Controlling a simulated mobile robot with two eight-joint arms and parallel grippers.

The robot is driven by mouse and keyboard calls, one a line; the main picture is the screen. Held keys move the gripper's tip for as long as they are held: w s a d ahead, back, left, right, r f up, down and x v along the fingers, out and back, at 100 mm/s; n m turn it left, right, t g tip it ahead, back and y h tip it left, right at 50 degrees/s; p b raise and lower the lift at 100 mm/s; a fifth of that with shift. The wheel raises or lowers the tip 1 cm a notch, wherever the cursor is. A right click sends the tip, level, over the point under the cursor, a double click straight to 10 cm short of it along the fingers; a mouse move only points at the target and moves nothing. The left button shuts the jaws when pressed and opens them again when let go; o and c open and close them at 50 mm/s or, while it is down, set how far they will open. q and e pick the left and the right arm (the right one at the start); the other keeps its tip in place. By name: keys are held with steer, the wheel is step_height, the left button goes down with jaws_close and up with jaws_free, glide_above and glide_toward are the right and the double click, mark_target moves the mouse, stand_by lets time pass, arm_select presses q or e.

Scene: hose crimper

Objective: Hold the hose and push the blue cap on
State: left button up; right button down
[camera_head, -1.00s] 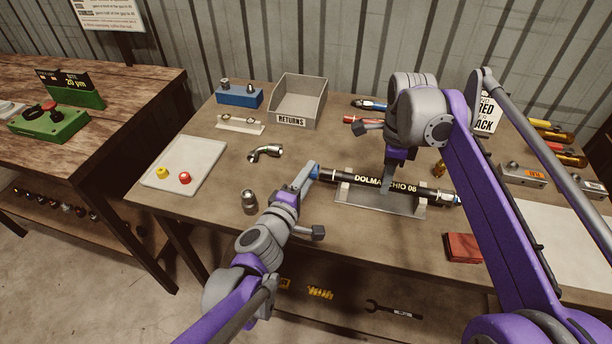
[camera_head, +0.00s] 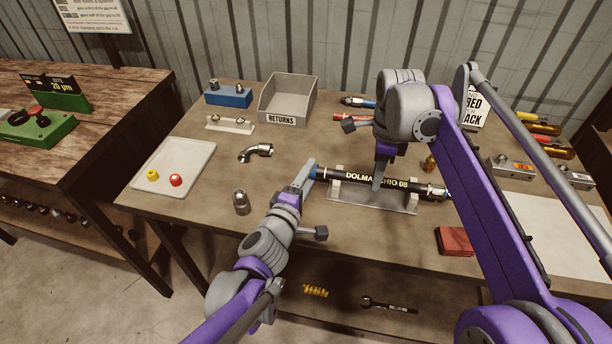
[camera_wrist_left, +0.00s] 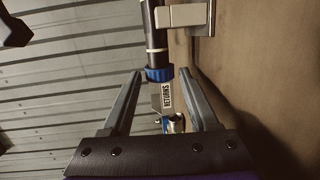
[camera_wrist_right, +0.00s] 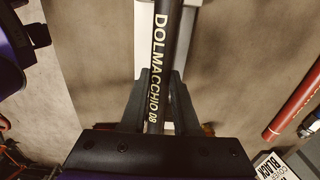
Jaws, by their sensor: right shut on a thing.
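The black hose (camera_head: 345,176) lettered DOLMACCHIO 08 lies lengthwise on a grey stand (camera_head: 372,202) with pale supports. It also shows in the right wrist view (camera_wrist_right: 168,60). My right gripper (camera_head: 378,183) is shut on the hose near its middle, from above. The blue cap (camera_wrist_left: 159,74) sits at the hose's left end; how far on it is I cannot tell. My left gripper (camera_wrist_left: 160,76) is open at that end. Its fingertips lie on either side of the cap in the left wrist view, with visible gaps. In the head view the left gripper (camera_head: 306,172) partly hides the cap.
Left of the hose are a metal elbow (camera_head: 256,151), a metal fitting (camera_head: 241,202) and a white tray (camera_head: 200,152) with yellow and red caps. A RETURNS bin (camera_head: 270,106) and blue block (camera_head: 228,96) stand behind. A red cloth (camera_head: 454,241) lies at the front right.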

arm_select(q)
steer(key=shift+o, duration=1)
steer(key=shift+s+a, duration=0.1)
steer(key=v, duration=1.1)
steer(key=shift+s+a+r, duration=0.1)
steer(key=shift+s+a, duration=0.1)
steer(key=shift+s, duration=0.15)
arm_select(e)
steer(key=c, duration=0.6)
jaws_free()
